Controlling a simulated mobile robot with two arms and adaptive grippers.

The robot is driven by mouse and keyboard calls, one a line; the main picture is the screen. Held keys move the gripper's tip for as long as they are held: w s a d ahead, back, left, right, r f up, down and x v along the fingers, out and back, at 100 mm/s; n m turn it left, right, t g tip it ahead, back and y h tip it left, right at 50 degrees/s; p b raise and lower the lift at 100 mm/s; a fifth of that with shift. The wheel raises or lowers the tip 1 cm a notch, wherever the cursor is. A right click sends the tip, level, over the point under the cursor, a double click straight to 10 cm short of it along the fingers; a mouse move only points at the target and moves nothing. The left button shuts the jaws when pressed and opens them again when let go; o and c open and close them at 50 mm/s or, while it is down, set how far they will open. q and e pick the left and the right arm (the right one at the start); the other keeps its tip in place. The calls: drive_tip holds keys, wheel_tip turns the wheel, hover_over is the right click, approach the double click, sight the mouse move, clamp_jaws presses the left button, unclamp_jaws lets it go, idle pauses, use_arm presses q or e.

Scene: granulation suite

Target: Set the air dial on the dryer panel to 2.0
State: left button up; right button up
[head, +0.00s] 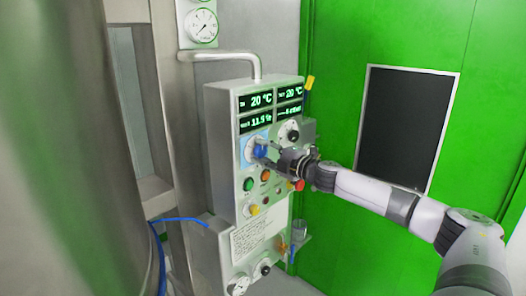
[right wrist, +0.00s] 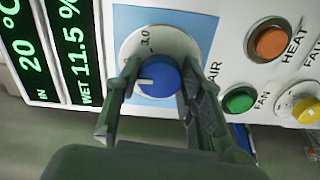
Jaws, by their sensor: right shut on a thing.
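The dryer panel (head: 238,130) is a grey box with green-lit displays, in the middle of the head view. The air dial (right wrist: 157,76) is a blue knob on a pale round scale plate over a light blue square, with "AIR" printed beside it. It also shows in the head view (head: 260,152). My right gripper (right wrist: 152,82) has its two fingers on either side of the blue knob and is shut on it. The knob's white pointer line shows in the right wrist view. A "3.0" mark is legible on the scale; other marks are hidden or too small. My left gripper is not in view.
Close to the dial are a green fan button (right wrist: 239,100), an orange heat button (right wrist: 272,43) and a yellow knob (right wrist: 306,110). A black knob (head: 292,135) sits above right on the panel. A large steel vessel (head: 60,150) stands left; a green wall (head: 410,40) is behind.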

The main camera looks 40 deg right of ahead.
drive_tip(key=shift+f, duration=0.1)
idle(0.5)
drive_tip(key=o, duration=1.1)
drive_tip(key=shift+o, duration=0.2)
drive_tip(key=shift+s, duration=0.1)
drive_tip(key=shift+s+d+f, duration=0.1)
drive_tip(key=shift+s+f, duration=0.05)
drive_tip(key=shift+s, duration=0.35)
drive_tip(key=s, duration=1.1)
drive_tip(key=shift+d+r, duration=0.2)
drive_tip(key=shift+d, duration=0.25)
